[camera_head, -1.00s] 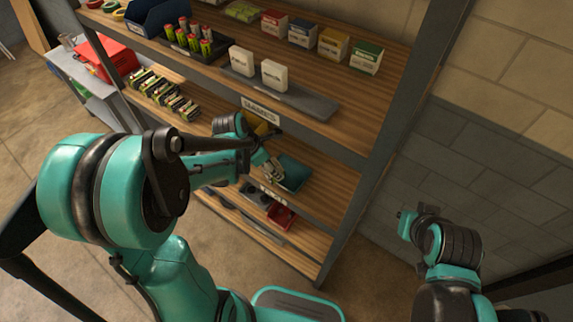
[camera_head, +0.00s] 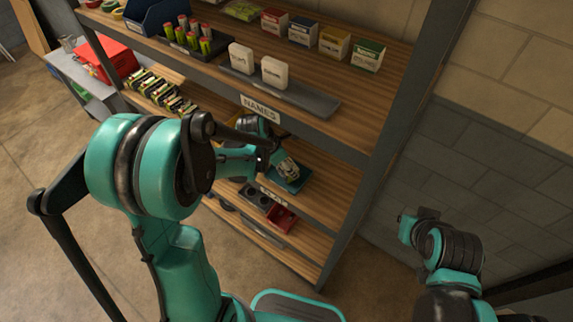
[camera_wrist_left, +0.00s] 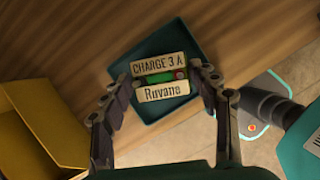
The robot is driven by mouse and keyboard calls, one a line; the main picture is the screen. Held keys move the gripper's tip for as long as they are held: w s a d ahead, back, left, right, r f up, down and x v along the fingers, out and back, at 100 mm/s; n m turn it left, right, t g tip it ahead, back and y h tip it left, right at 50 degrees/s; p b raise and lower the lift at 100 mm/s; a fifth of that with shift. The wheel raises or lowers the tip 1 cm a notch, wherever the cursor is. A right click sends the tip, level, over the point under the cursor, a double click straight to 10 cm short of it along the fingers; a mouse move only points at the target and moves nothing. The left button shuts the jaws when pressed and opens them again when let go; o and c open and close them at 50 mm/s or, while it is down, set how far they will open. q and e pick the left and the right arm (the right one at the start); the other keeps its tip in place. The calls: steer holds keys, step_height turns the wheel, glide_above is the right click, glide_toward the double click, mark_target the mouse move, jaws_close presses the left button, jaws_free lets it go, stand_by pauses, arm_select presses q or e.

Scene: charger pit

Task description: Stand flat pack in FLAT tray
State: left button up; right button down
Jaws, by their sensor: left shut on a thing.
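The flat pack (camera_wrist_left: 158,78) is a small green block with two cream labels, "CHARGE 3 A" and one like "Ruvano". My left gripper (camera_wrist_left: 163,84) is shut on it, a finger on each side. The teal tray (camera_wrist_left: 187,38) lies behind and beneath the pack in the left wrist view; I cannot tell whether the pack touches its floor. In the head view my left gripper (camera_head: 288,168) is over the teal tray (camera_head: 297,186) on the middle shelf. The label below that tray is partly hidden. Of my right arm, only links show at the right.
A yellow bin (camera_wrist_left: 38,125) stands left of the tray in the wrist view. A red tray (camera_head: 282,217) is on the shelf below. The upper shelf board (camera_head: 350,125) overhangs the arm, and a metal post (camera_head: 385,150) stands to the right.

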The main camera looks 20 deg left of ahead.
arm_select(q)
steer(key=o, duration=1.5)
steer(key=shift+f, duration=0.1)
steer(key=shift+r, duration=0.2)
steer(key=p+v, duration=0.4)
steer(key=v, duration=0.8)
steer(key=s+r+m+t+y, duration=0.1)
steer(key=s+m, duration=0.5)
steer(key=m, duration=0.7)
steer(key=s+r+m+t+y, duration=0.2)
steer(key=s+r+m, duration=0.2)
steer(key=m, duration=1)
steer(key=s, duration=0.3)
steer(key=shift+d+r+m+t, duration=0.15)
steer(key=shift+d+m+t, duration=0.15)
steer(key=shift+d+t, duration=0.1)
